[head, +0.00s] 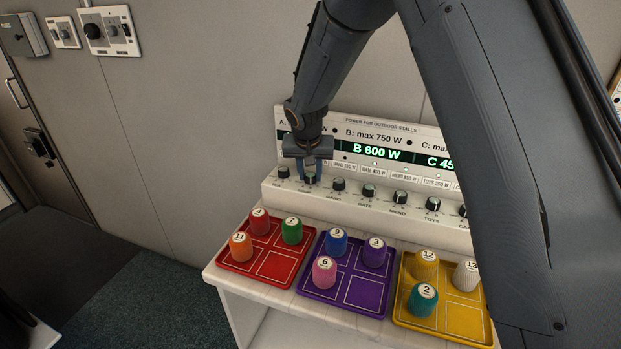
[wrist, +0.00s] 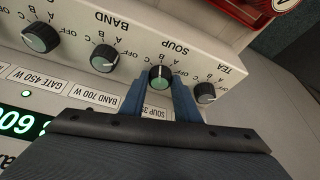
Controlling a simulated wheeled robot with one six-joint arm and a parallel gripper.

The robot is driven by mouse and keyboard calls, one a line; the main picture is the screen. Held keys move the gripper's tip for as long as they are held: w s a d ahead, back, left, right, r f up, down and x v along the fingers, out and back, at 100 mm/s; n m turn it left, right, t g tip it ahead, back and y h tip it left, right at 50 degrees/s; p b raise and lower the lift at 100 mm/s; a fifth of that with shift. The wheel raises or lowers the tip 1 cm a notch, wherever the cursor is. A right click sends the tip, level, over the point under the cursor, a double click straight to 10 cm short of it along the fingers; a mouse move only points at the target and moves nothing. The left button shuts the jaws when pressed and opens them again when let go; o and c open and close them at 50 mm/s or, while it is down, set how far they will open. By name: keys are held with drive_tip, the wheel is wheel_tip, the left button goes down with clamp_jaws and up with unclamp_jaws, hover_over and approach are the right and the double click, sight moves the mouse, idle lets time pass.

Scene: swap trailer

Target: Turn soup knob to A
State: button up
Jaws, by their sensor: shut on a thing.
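The soup knob (wrist: 161,77), a dark knob with a pale green face, sits on the sloped front of the cream power panel (head: 345,209). In the wrist view it stands under the upside-down word SOUP, with small OFF, A, B and C marks around it. My gripper (wrist: 160,92) has one blue finger on each side of the knob and is shut on it. In the head view my gripper (head: 309,176) comes down from above onto the same knob. The exact setting of its pointer is too small to tell. The A display is mostly hidden behind my arm.
The tea knob (wrist: 205,92) and band knob (wrist: 104,58) stand close on either side. More knobs run along the panel. Below are red (head: 242,262), purple (head: 312,290) and yellow (head: 405,318) trays with numbered pegs. Display B (head: 376,152) reads 600 W.

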drive_tip(key=m+b, duration=0.1)
drive_tip(key=m+h+b, duration=0.1)
drive_tip(key=b, duration=0.1)
drive_tip(key=m+b, duration=0.1)
drive_tip(key=b, duration=0.1)
drive_tip(key=shift+w+a+f+m, duration=0.1)
drive_tip(key=shift+a+f+m, duration=0.1)
drive_tip(key=shift+f+m, duration=0.1)
drive_tip(key=m+b, duration=0.1)
drive_tip(key=m+g+h+b, duration=0.1)
drive_tip(key=m, duration=0.1)
drive_tip(key=m+b, duration=0.1)
drive_tip(key=b, duration=0.1)
drive_tip(key=shift+a+r+m+g+h, duration=0.15)
drive_tip(key=shift+r+m+g+h, duration=0.15)
drive_tip(key=shift+h, duration=0.1)
drive_tip(key=o, duration=1)
drive_tip(key=shift+o, duration=0.2)
drive_tip(key=shift+r, duration=0.1)
drive_tip(key=b+v, duration=0.1)
drive_tip(key=v, duration=0.6)
drive_tip(key=shift+r, duration=0.25)
